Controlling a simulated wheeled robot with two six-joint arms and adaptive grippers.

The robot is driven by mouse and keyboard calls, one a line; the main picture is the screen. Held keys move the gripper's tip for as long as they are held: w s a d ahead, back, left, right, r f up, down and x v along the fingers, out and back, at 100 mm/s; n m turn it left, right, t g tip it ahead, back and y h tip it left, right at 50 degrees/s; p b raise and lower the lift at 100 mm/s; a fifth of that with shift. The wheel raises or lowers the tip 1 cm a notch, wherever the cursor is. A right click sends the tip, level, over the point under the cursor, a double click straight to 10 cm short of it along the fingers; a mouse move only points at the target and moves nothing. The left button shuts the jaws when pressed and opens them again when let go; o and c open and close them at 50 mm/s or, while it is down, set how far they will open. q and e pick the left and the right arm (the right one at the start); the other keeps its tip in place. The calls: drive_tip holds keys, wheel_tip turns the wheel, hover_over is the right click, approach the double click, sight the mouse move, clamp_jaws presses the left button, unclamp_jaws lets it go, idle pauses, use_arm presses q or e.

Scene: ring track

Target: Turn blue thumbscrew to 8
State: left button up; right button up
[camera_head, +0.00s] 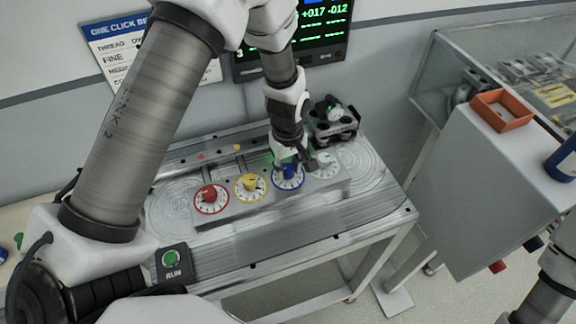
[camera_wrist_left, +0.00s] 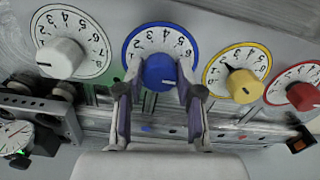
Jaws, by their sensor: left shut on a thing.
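The blue thumbscrew (camera_head: 290,171) sits in a white numbered dial with a blue rim, between the yellow and the white dials. It also shows in the left wrist view (camera_wrist_left: 160,70), where the digits around it are readable in part. My left gripper (camera_head: 287,166) comes down over it from above. In the left wrist view its two fingers (camera_wrist_left: 159,88) stand on either side of the blue knob, shut on it. The knob's pointer mark is too small to read surely. My right gripper is not in view.
A yellow thumbscrew (camera_head: 250,182), a red thumbscrew (camera_head: 211,193) and a white thumbscrew (camera_head: 324,160) share the metal panel. A dark gauge fixture (camera_head: 334,120) stands behind. A green RUN button (camera_head: 171,259) is at the table's front left. An orange tray (camera_head: 502,110) sits on the right cabinet.

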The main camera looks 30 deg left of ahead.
use_arm(q)
drive_tip(key=shift+s+m, duration=0.1)
drive_tip(key=shift+m, duration=0.3)
drive_tip(key=shift+f+m+p, duration=0.1)
drive_tip(key=shift+m+p, duration=0.25)
drive_tip(key=shift+m, duration=0.55)
drive_tip(key=shift+m+p, duration=0.3)
drive_tip(key=shift+m, duration=1.2)
drive_tip(key=o, duration=1.2)
drive_tip(key=shift+c, duration=0.2)
